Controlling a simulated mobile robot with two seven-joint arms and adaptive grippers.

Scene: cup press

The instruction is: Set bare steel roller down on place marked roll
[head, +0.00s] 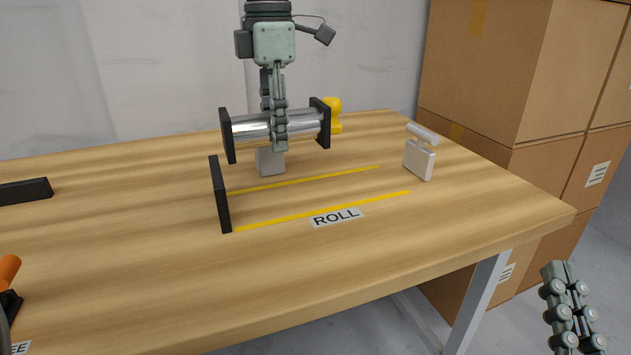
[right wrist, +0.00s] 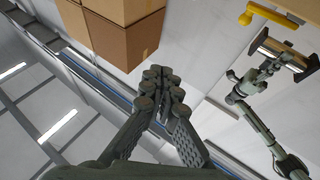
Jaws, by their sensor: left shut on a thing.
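The bare steel roller (head: 249,129), a shiny cylinder with black square end plates, is level in the head view. My left gripper (head: 279,142) comes down from above and is shut on its middle. The roller appears raised above the table, behind the place marked roll (head: 310,200). That place has two yellow lines, a ROLL label (head: 336,217) and an upright black plate (head: 220,195) at its left end. The roller (right wrist: 284,49) also shows in the right wrist view. My right gripper (head: 568,283) hangs off the table's right side, empty, its fingers (right wrist: 160,80) together.
A grey block (head: 270,161) stands below the roller. A yellow knobbed thing (head: 334,108) is behind its right end. A pale block with a cylinder on top (head: 419,158) stands right of the lines. Cardboard boxes (head: 490,70) stand behind the table's right side.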

